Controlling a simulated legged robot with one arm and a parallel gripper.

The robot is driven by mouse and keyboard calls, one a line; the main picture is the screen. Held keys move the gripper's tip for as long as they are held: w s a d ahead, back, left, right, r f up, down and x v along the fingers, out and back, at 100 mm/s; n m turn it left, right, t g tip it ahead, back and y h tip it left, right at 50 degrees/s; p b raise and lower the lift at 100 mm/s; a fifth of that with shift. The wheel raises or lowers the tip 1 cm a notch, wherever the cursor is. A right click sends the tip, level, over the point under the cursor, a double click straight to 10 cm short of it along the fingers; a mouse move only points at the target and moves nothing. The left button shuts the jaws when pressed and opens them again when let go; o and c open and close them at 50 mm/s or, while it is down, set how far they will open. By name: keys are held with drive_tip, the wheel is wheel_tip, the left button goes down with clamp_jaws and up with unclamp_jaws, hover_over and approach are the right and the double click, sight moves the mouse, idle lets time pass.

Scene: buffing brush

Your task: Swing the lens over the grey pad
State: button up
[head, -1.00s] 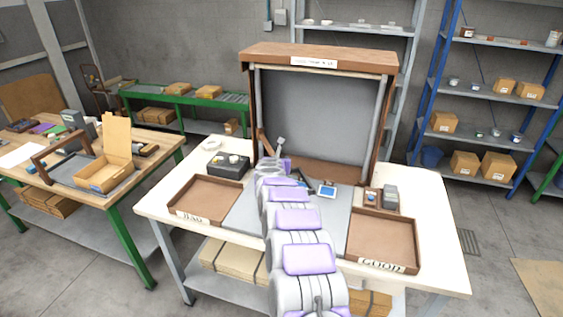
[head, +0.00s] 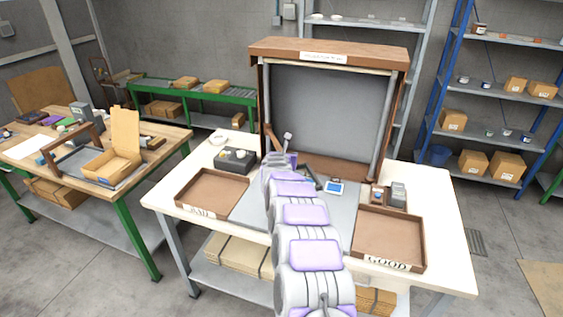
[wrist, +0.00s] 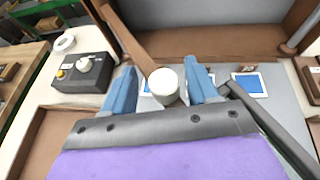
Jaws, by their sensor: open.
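My gripper (wrist: 161,73) is open, its two blue fingers pointing away from me. A pale round-topped knob (wrist: 165,82) shows between the fingers; I cannot tell whether they touch it. A brown wooden bar (wrist: 130,40) runs from the upper left down to the knob. A black jointed arm (wrist: 262,122) lies to the right of the fingers, and it also shows in the head view (head: 308,174). The grey pad (head: 248,211) lies on the white bench between two trays, partly hidden by my arm. I cannot clearly make out a lens; my arm and gripper hide part of that area.
A BAD tray (head: 211,190) stands left and a GOOD tray (head: 388,237) right. A black control box (wrist: 82,72) stands left of the gripper. A tall wooden-framed hood (head: 325,105) closes the back.

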drive_tip(key=b+v, duration=0.3)
drive_tip(key=v, duration=1.4)
drive_tip(key=shift+a+f, duration=0.2)
drive_tip(key=shift+s, duration=0.1)
